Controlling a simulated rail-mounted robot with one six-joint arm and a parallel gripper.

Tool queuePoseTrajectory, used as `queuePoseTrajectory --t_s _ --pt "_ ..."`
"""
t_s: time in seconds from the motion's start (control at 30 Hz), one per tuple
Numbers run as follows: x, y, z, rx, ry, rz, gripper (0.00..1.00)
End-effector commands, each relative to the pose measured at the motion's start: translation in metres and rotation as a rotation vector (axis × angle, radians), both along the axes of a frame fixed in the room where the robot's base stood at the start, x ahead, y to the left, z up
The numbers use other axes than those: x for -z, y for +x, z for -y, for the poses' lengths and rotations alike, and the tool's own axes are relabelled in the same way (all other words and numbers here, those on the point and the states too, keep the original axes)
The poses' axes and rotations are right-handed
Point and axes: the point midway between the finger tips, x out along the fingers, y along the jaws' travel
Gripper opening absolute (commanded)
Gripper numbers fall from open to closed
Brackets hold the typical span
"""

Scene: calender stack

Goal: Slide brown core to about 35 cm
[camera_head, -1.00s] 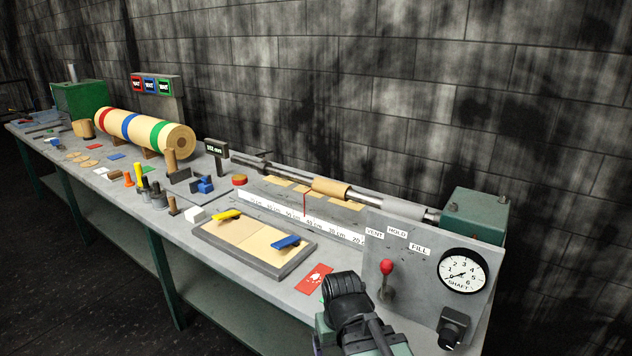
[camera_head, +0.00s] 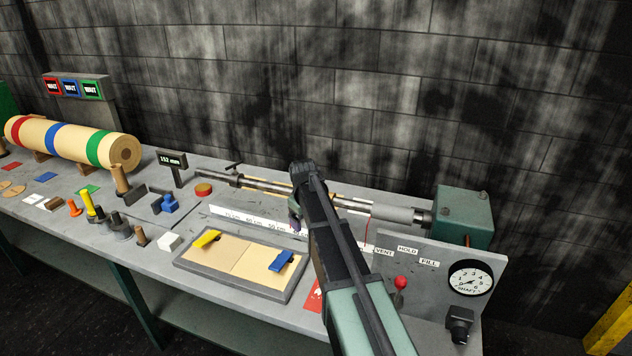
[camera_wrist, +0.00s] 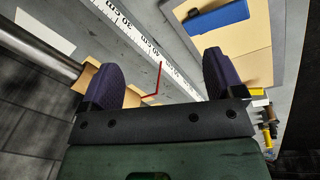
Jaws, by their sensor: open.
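The brown core (camera_wrist: 86,78) shows in the wrist view as a tan sleeve on the grey shaft (camera_wrist: 40,42), partly hidden behind my left finger. A bent red pointer (camera_wrist: 158,78) shows between my fingers, its tip near the 40 cm label of the white scale (camera_wrist: 138,36). My gripper (camera_wrist: 157,64) is open, with purple fingers apart. I cannot tell whether the left finger touches the core. In the head view my gripper (camera_head: 298,212) is over the shaft (camera_head: 265,184) and scale (camera_head: 250,219), and my arm hides the core.
A framed board with a yellow clip (camera_head: 207,238) and a blue clip (camera_head: 281,260) lies in front of the scale. A panel with a red-knobbed lever (camera_head: 400,284) and gauge (camera_head: 471,279) stands at right. A display post (camera_head: 174,160) stands left of the shaft.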

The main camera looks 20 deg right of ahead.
Motion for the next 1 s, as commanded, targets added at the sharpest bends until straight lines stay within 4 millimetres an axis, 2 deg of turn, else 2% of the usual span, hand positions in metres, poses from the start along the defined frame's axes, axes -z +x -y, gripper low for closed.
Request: queuePoseTrajectory --t_s 0.03,0.1,0.2,0.23,0.43,0.53,0.67,0.9,1.0 --pt "-0.028 0.041 0.025 -0.061 -0.022 0.007 0.87" --pt "-0.042 0.082 0.055 -0.186 -0.065 0.014 0.87" --pt "-0.050 0.121 0.084 -0.371 -0.123 0.015 0.87" --pt "-0.050 0.127 0.088 -0.408 -0.135 0.013 0.87" --pt "-0.045 0.130 0.092 -0.466 -0.152 0.012 0.87" --pt "-0.035 0.131 0.093 -0.464 -0.152 0.012 0.87" --pt "-0.010 0.135 0.097 -0.463 -0.151 0.012 0.87" --pt "0.046 0.145 0.107 -0.461 -0.151 0.012 0.87" --pt "0.058 0.148 0.109 -0.462 -0.151 0.012 0.87"
